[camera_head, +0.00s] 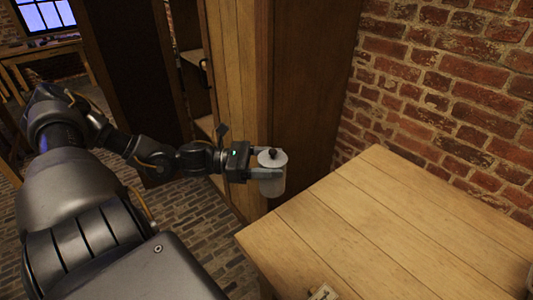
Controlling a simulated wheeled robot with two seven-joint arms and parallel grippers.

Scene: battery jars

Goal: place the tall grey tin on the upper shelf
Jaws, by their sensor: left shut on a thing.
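My left gripper (262,172) is shut on a light grey tin (272,184) with a dark knob on its lid. The tin is held upright, off the left edge of the wooden table (370,225) and in front of the wooden cabinet (310,100). Shelves (207,125) show in a narrow gap at the cabinet's left side. Which of them is the upper shelf I cannot tell. My right gripper is not in view.
A brick wall (450,90) stands behind the table at the right. The table top is mostly bare, with a small light object (323,292) at its front edge. A brick floor (190,220) lies below my left arm. A workbench (40,50) and window stand at the far left.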

